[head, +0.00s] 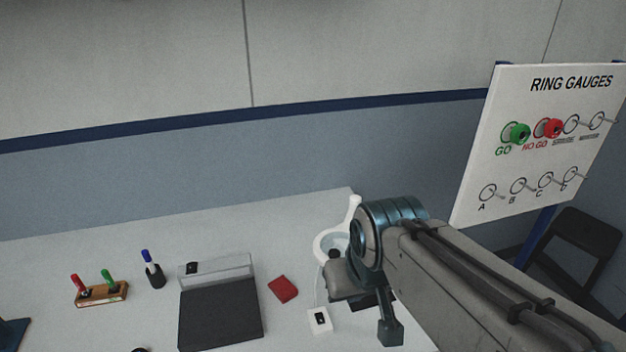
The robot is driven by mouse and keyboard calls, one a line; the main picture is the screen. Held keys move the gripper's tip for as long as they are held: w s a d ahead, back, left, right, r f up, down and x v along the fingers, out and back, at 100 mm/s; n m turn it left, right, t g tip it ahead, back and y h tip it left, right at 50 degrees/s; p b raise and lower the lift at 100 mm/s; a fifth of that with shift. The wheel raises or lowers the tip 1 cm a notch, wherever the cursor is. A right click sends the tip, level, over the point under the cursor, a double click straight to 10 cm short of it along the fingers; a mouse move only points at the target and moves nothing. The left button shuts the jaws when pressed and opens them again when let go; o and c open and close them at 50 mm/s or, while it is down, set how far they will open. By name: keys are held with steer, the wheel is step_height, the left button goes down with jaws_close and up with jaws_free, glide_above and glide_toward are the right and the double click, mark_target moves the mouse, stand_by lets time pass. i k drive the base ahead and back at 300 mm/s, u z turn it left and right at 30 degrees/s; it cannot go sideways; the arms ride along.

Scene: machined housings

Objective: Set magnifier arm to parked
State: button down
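The magnifier (326,243) is a white ring with a pale lens and a white stem rising at its right. It stands near the back edge of the bench, left of my arm's teal joint. My arm comes in from the lower right and covers the ring's right and lower parts. The rest of the magnifier's arm and its mount are hidden, so I cannot tell its setting. My arm's end is folded over the bench in front of the magnifier. I cannot make out the fingertips or whether they touch anything.
A white switch box (319,321) with a cable sits below the ring. A red block (283,289), a dark-topped plate (220,318), a marker cup (155,279) and a wooden plug holder (101,295) lie left. A ring gauge board (480,150) stands right. The back left bench is clear.

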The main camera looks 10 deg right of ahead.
mark_target(355, 200)
steer(key=z, duration=0.2)
steer(key=k, duration=1)
steer(key=z, duration=1.75)
steer(key=i, duration=1.1)
steer(key=u, duration=2)
steer(key=i, duration=0.5)
steer(key=z, duration=0.05)
